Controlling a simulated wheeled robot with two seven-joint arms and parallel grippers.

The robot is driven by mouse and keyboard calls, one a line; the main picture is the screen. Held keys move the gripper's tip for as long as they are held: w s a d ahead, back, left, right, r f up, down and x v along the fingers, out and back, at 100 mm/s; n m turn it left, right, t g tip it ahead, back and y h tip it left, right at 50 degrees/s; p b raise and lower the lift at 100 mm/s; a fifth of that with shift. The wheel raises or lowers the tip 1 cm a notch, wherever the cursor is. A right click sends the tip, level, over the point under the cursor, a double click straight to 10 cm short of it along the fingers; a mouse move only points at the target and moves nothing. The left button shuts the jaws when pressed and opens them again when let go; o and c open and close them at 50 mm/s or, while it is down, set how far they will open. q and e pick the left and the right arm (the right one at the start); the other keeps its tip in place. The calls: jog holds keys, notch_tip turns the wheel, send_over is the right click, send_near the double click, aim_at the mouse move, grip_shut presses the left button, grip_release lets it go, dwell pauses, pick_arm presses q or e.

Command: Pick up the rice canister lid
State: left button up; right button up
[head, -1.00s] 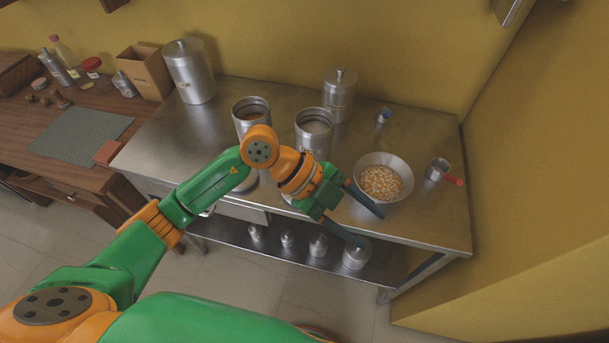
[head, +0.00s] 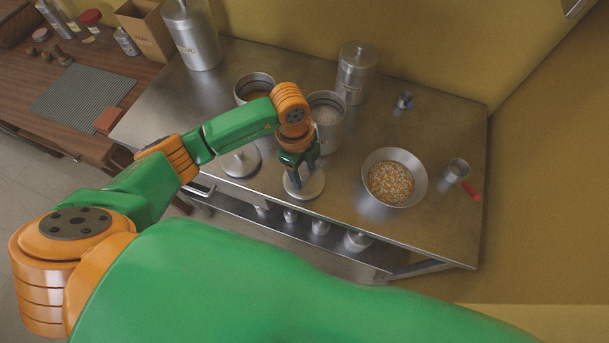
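Two round steel lids lie near the front edge of the steel table. One lid (head: 304,190) is in front of the open canister with white, rice-like contents (head: 326,117); the other lid (head: 240,163) is to its left, in front of the open canister with brown contents (head: 255,88). My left gripper (head: 304,176) points down over the right-hand lid, its fingers at the lid's middle. The fingers hide the knob, and I cannot tell whether they have closed on it. The lid appears to rest on the table. My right gripper is not in view.
A bowl of orange and white pieces (head: 392,178) and a small steel cup with a red handle (head: 457,170) stand to the right. Closed canisters stand behind, at the left (head: 193,38) and centre (head: 356,75). A small blue-and-metal object (head: 404,101) is nearby.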

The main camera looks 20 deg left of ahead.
pick_arm(q)
jog(key=shift+s+r, duration=0.1)
jog(key=shift+s, duration=0.1)
grip_shut()
jog(key=shift+w, duration=0.1)
